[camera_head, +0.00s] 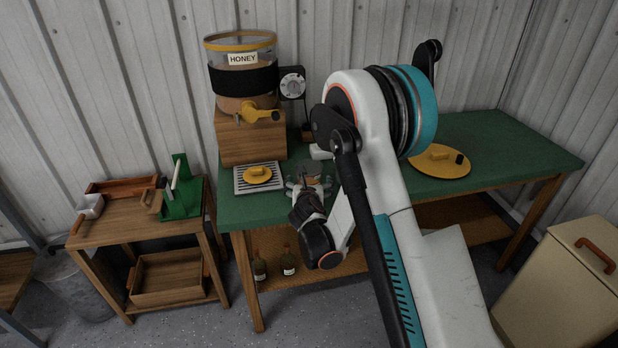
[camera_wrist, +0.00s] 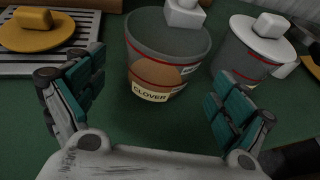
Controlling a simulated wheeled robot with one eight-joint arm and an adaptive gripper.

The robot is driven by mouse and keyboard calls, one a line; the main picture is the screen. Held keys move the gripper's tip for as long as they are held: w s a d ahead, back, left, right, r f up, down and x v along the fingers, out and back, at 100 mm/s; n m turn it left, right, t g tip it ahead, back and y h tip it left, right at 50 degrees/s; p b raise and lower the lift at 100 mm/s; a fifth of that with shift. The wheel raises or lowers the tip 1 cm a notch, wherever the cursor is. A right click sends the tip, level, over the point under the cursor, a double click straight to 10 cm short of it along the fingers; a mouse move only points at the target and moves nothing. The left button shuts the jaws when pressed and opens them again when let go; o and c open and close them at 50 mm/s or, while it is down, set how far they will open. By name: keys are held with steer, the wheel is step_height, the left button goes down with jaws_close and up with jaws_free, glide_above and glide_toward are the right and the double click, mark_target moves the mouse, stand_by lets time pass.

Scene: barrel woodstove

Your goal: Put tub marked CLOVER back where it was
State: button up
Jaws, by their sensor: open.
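The tub marked CLOVER (camera_wrist: 155,88) stands upright on the green tabletop in the wrist view, with a red band and a brown patch above its label. My gripper (camera_wrist: 158,92) is open, with its teal-padded fingers apart at the near left and right of the tub. They do not appear to touch it. In the head view my gripper (camera_head: 308,185) is low over the front of the green table (camera_head: 235,210); the tub is hard to make out there.
A second tub (camera_wrist: 245,55) with a white lid stands close on the right. A metal grate (camera_head: 245,185) with a yellow lid (camera_head: 258,174) lies left. The honey tank (camera_head: 242,80) with a yellow tap stands on a wooden block (camera_head: 240,140) behind. Another yellow disc (camera_head: 425,165) lies right.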

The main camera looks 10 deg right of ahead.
steer(key=p+v, duration=0.1)
steer(key=v, duration=0.5)
steer(key=shift+s+r, duration=0.3)
steer(key=shift+r, duration=0.05)
steer(key=s+d+r+m+g, duration=0.2)
steer(key=s+r+m, duration=0.5)
steer(key=m, duration=0.2)
steer(key=s+d+r+m+g, duration=0.2)
steer(key=s+d+r+m, duration=0.1)
steer(key=s+r+m, duration=0.5)
steer(key=s+a+r+m+g+y, duration=0.2)
steer(key=s+m+y, duration=0.1)
steer(key=s+m, duration=1.3)
steer(key=s, duration=0.5)
steer(key=shift+a+g, duration=0.2)
steer(key=shift+g, duration=0.1)
